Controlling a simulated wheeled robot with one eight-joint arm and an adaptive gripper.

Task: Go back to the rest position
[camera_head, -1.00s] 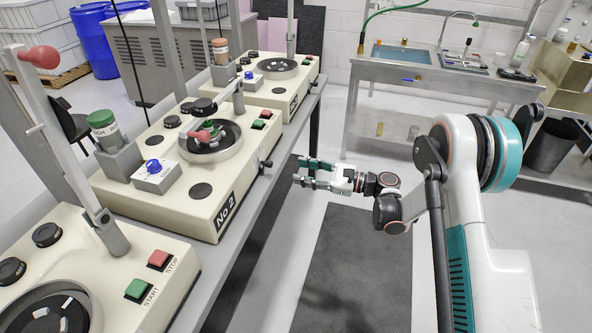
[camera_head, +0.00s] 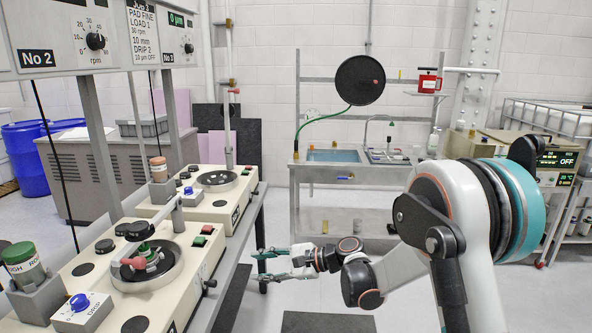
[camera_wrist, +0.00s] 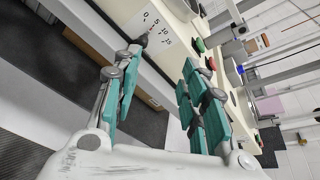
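My arm reaches in from the right of the head view, bent at the elbow, with its forearm pointing left. My gripper (camera_head: 258,266) is at its end, beside the front edge of the polishing machines' bench and over the floor. In the wrist view my gripper (camera_wrist: 160,62) has its two teal-padded fingers well apart, with nothing between them. The nearer machine (camera_head: 190,268) shows in the head view left of the gripper. I cannot tell whether the fingers touch the bench edge.
A second machine (camera_head: 240,191) stands farther back. A steel sink table (camera_head: 308,172) with a round black disc (camera_head: 360,80) above it is at the back. Shelving with an OFF display (camera_head: 558,159) is at right. Dark mats (camera_head: 325,322) lie on otherwise open floor.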

